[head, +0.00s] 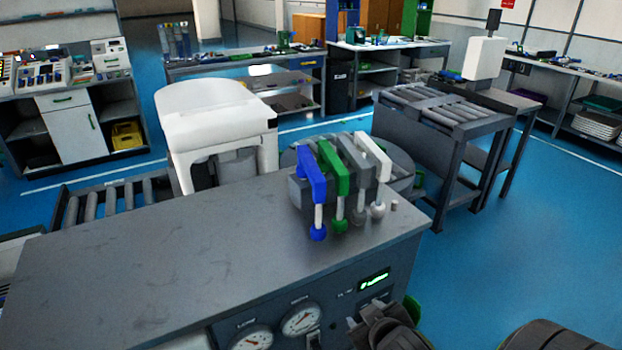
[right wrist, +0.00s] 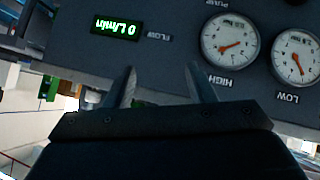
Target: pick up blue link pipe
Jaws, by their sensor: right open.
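The blue link pipe (head: 312,180) stands at the left end of a row of link pipes on the grey bench top. Its lower end is a white rod with a blue tip (head: 318,232). A green pipe (head: 335,170), a grey pipe and a white pipe (head: 376,160) stand to its right in the same grey holder (head: 298,190). My right gripper (right wrist: 165,85) is open and empty, facing the bench's front panel. In the head view part of my right arm shows at the bottom, below the pipes. The blue pipe is not in the right wrist view. My left gripper is not in view.
The bench front carries two round gauges (right wrist: 229,42) and a green flow display (right wrist: 115,27). The bench top (head: 170,260) left of the pipes is clear. A roller table (head: 440,110) is at the right.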

